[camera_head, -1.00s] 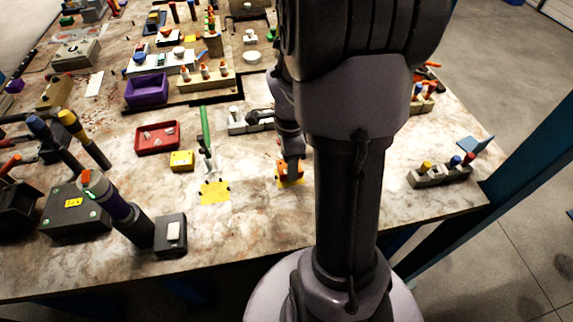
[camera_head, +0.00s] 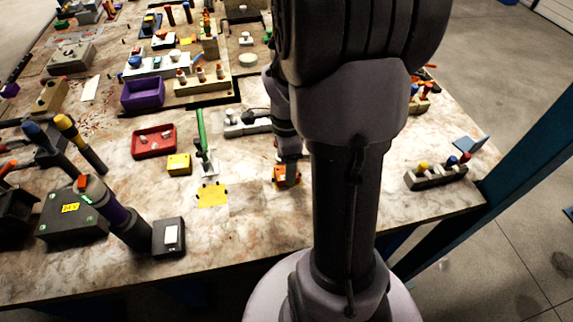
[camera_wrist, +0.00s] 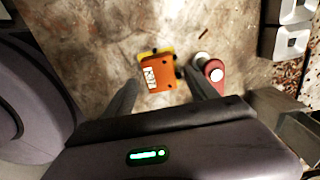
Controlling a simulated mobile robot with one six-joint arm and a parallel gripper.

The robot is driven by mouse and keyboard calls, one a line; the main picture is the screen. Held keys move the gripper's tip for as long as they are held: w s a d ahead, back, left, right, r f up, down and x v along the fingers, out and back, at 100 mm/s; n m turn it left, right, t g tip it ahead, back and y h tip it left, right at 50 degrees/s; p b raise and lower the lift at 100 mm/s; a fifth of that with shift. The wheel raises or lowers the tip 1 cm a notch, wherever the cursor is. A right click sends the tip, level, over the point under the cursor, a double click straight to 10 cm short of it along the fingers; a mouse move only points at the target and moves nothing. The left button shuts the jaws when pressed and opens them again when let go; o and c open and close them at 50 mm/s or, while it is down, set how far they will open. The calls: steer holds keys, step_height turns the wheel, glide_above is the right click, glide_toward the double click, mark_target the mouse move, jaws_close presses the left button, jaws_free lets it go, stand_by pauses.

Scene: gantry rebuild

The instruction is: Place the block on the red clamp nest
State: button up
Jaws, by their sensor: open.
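The orange block (camera_wrist: 160,74) with a white label lies on a yellow pad (camera_wrist: 147,54), which shows along its far edge in the wrist view. A red clamp part (camera_wrist: 214,72) with a pale round end stands just right of the block. I take pad and clamp as the red clamp nest. My gripper (camera_wrist: 160,80) is open, with its fingers left and right of the block; I cannot tell if they touch it. In the head view the block (camera_head: 285,181) shows low beside my gripper (camera_head: 290,163), and my arm hides part of the nest.
A green clamp (camera_head: 203,135) with a bare yellow pad (camera_head: 212,195) stands to the left. A yellow block (camera_head: 179,164), a red tray (camera_head: 153,141) and a purple bin (camera_head: 142,93) lie farther left. A grey rack (camera_head: 436,177) is at the right. The front tabletop is mostly clear.

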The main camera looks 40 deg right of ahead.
step_height(320, 180, up, 10)
steer(key=p, duration=0.3)
steer(key=s+a+r+n+t, duration=0.2)
steer(key=a+r+n, duration=0.2)
steer(key=a+n, duration=0.2)
steer(key=s+a+r+n+t+y, duration=0.1)
steer(key=s+a+r+n+t, duration=0.1)
steer(key=a+n, duration=0.5)
steer(key=s+a+r+n+t+y, duration=0.1)
steer(key=s+a+r+n, duration=0.2)
steer(key=a, duration=0.8)
step_height(320, 180, up, 3)
steer(key=n, duration=0.4)
steer(key=shift+s+t, duration=0.15)
steer(key=shift+t, duration=0.25)
steer(key=shift+f, duration=0.1)
